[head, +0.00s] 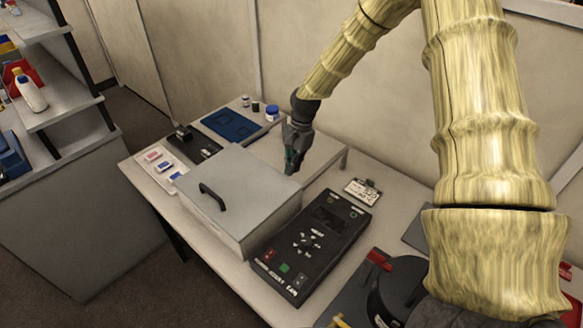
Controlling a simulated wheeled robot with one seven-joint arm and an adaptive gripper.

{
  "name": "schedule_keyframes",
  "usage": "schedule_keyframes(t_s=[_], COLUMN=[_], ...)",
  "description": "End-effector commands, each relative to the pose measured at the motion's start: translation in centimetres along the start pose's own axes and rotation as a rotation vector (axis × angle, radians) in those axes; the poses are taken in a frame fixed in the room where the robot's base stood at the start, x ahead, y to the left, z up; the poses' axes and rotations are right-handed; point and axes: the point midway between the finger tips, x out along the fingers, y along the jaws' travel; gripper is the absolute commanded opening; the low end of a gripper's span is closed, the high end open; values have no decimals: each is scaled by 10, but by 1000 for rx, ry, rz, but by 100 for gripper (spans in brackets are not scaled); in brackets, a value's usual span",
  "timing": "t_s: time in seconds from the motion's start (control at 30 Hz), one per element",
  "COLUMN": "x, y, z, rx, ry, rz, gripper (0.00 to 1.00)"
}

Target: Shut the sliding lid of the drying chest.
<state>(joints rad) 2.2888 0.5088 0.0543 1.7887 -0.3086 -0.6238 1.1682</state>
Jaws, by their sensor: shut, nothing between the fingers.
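The drying chest (271,229) is a pale grey box on the table. Its flat sliding lid (240,180) has a dark bar handle (213,196) near the left end. A pale section (335,160) shows behind the lid's right end; my gripper partly hides this area, and I cannot tell how much of the opening is uncovered. My gripper (291,170) is shut and empty, pointing down by the lid's far right edge, away from the handle. I cannot tell whether its fingertips touch the lid.
A black control panel (313,243) lies close to the chest's right side. A small label card (362,190) is behind it. Shelves stand at left.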

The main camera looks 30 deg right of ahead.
Motion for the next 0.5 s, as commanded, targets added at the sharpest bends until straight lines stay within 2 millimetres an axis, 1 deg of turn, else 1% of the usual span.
schedule_keyframes(t_s=[0.03,0.13,0.23,0.4,0.5], x=[2,0,-3,-9,-16], y=[2,3,3,5,5], z=[2,-3,-14,-38,-40], rx=[-1,-1,-1,-2,-6], ry=[-4,-5,-4,-5,-4], rz=[6,6,4,-1,-1], gripper=[0,0,0,0,0])
